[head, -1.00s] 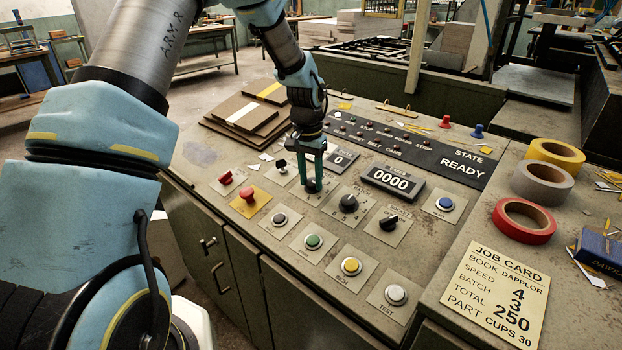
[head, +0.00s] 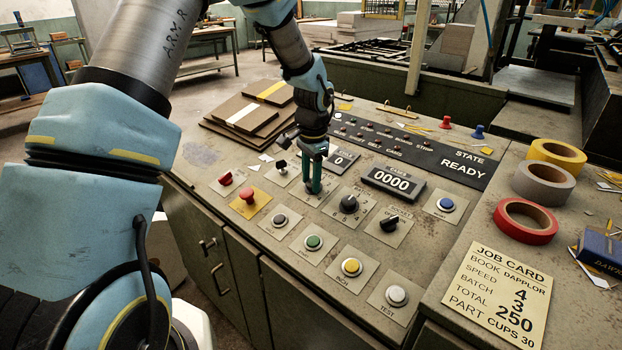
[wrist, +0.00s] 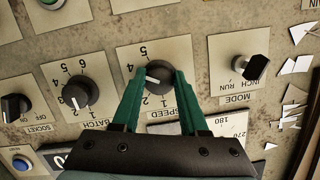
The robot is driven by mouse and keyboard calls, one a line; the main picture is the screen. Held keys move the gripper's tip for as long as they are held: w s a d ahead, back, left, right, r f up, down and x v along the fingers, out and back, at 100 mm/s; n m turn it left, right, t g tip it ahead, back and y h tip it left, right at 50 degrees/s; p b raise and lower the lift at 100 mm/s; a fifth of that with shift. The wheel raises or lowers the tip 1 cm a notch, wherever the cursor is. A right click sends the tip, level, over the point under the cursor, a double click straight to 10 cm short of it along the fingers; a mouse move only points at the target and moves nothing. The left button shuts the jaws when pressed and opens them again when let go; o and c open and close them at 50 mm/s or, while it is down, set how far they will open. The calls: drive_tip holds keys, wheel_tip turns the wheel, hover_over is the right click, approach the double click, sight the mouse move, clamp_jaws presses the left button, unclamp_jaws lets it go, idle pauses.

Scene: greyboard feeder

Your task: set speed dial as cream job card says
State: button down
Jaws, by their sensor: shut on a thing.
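The cream job card (head: 497,300) lies on the right part of the console and reads speed 4, batch 3, total 250. My gripper (head: 314,188) points down at the console and is shut on the black speed dial (wrist: 157,78). In the wrist view the gripper (wrist: 155,80) has one green finger on each side of the knob. The dial's white mark points left in that view, near the 4 on its upside-down scale. In the head view the fingers mostly cover the dial.
The batch dial (head: 349,203) is close beside the speed dial, and the mode switch (wrist: 248,68) is on its other side. A red mushroom button (head: 248,196) and several push buttons are nearby. The state display (head: 463,165) reads READY. Tape rolls (head: 526,221) stand near the card.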

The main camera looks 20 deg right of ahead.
drive_tip(key=shift+r, duration=0.1)
drive_tip(key=shift+c, duration=2.2)
unclamp_jaws()
wheel_tip(320, 180, up, 11)
drive_tip(key=b, duration=0.2)
drive_tip(key=shift+s, duration=0.35)
drive_tip(key=s+a+n, duration=0.2)
drive_tip(key=a+n, duration=0.5)
drive_tip(key=a, duration=1.1)
drive_tip(key=s+a+f+n, duration=0.2)
drive_tip(key=s+a+n, duration=0.5)
drive_tip(key=a, duration=0.6)
drive_tip(key=shift+s+a+f+t, duration=0.4)
drive_tip(key=shift+s, duration=0.35)
